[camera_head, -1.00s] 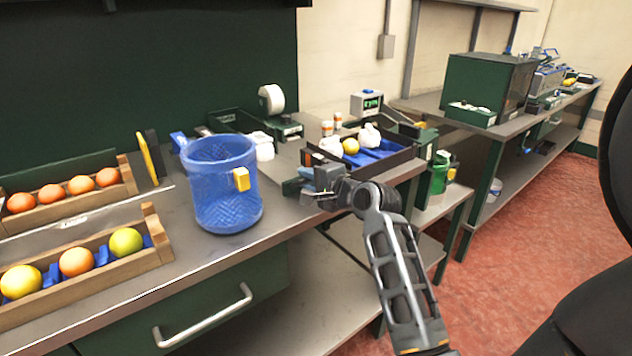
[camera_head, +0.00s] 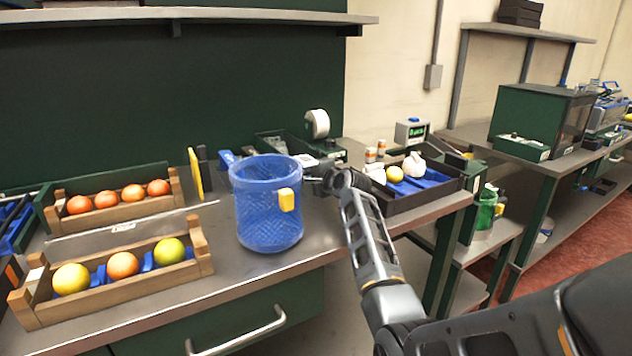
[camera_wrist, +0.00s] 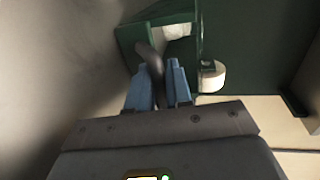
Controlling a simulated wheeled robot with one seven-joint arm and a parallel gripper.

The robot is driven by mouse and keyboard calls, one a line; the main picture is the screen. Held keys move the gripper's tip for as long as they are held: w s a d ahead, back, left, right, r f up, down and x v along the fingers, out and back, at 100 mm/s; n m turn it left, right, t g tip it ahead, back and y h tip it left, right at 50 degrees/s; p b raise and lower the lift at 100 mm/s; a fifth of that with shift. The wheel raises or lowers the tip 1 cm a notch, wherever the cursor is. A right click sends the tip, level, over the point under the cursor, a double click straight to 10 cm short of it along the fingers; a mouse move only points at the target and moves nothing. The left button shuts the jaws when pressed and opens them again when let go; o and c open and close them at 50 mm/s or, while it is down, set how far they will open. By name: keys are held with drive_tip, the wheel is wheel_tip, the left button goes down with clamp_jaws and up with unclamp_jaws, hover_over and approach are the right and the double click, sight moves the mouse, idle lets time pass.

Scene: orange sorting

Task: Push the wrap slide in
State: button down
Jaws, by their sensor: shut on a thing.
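The wrap slide seems to be part of the green unit (camera_head: 270,143) with a white roll (camera_head: 317,123) at the back of the bench. In the wrist view the green frame (camera_wrist: 128,38) has something white inside, and the white roll (camera_wrist: 211,78) is at its right. My gripper (camera_wrist: 160,80) has its two blue fingers on either side of a dark, rounded handle-like piece (camera_wrist: 150,57) at the green frame, and is shut on it. In the head view my gripper (camera_head: 318,172) is just right of the blue basket; its fingertips are hard to make out.
The blue mesh basket (camera_head: 268,215) with a yellow tag stands close left of my gripper. Wooden crates (camera_head: 120,300) of oranges sit at left. A dark tray (camera_head: 425,196) with blue inserts and fruit is at right.

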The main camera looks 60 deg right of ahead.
drive_tip(key=shift+w+r, duration=0.1)
drive_tip(key=shift+w, duration=0.15)
drive_tip(key=c, duration=1.2)
unclamp_jaws()
drive_tip(key=shift+s, duration=0.15)
drive_tip(key=shift+s+a, duration=0.1)
drive_tip(key=shift+s, duration=0.05)
drive_tip(key=v, duration=0.7)
drive_tip(key=shift+s+a+r, duration=0.1)
drive_tip(key=shift+r, duration=0.1)
